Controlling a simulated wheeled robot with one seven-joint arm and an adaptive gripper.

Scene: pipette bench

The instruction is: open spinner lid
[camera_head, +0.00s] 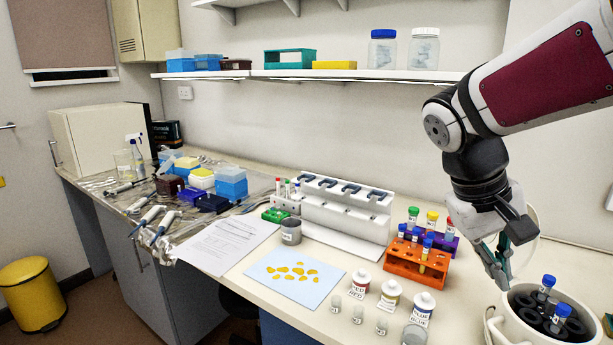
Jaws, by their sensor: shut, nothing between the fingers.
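The spinner (515,334) is a white round machine at the bottom right, partly cut off by the picture's edge. Its dark rotor shows from above, with blue-capped tubes (548,284) in it. A pale rounded lid (527,256) appears to stand raised behind the rotor, largely hidden by my gripper. My gripper (503,282) points down at the spinner's back left rim, in front of the lid. It is shut and holds nothing. I cannot tell whether it touches the lid or the rim.
An orange rack (404,268) with tubes stands left of the gripper, with a purple rack (446,241) behind it. Labelled bottles (389,295) and small cups stand in front. A white pipette stand (340,220) is farther left. A blue sheet (295,292) lies near the bench edge.

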